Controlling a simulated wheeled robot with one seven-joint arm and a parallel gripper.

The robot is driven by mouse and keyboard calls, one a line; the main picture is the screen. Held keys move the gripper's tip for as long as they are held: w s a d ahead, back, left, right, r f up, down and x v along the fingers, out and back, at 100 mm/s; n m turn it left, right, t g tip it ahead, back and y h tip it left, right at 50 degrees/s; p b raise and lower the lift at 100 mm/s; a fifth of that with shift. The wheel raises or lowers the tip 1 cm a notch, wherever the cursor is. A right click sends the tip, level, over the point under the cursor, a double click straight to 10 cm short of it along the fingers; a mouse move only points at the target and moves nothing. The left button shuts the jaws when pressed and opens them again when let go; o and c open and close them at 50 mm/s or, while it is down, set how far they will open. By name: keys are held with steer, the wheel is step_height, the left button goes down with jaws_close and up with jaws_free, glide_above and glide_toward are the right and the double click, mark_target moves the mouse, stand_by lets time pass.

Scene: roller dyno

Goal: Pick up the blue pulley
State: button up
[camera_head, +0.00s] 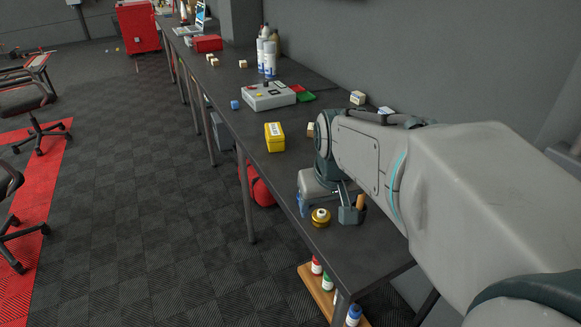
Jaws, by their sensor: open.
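The long dark table (290,165) runs away along the wall. A yellow box (274,137), a grey control box (268,96) and spray cans (270,60) stand farther back.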

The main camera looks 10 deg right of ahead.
steer(key=w+d+y+b, duration=0.1)
steer(key=w, duration=1)
steer(key=shift+n+t, duration=0.3)
steer(key=shift+t, duration=0.1)
steer(key=x, duration=0.9)
steer(key=shift+w, duration=0.1)
steer(key=shift+x, duration=2.6)
steer(key=shift+a, duration=0.1)
steer(key=c, duration=1.1)
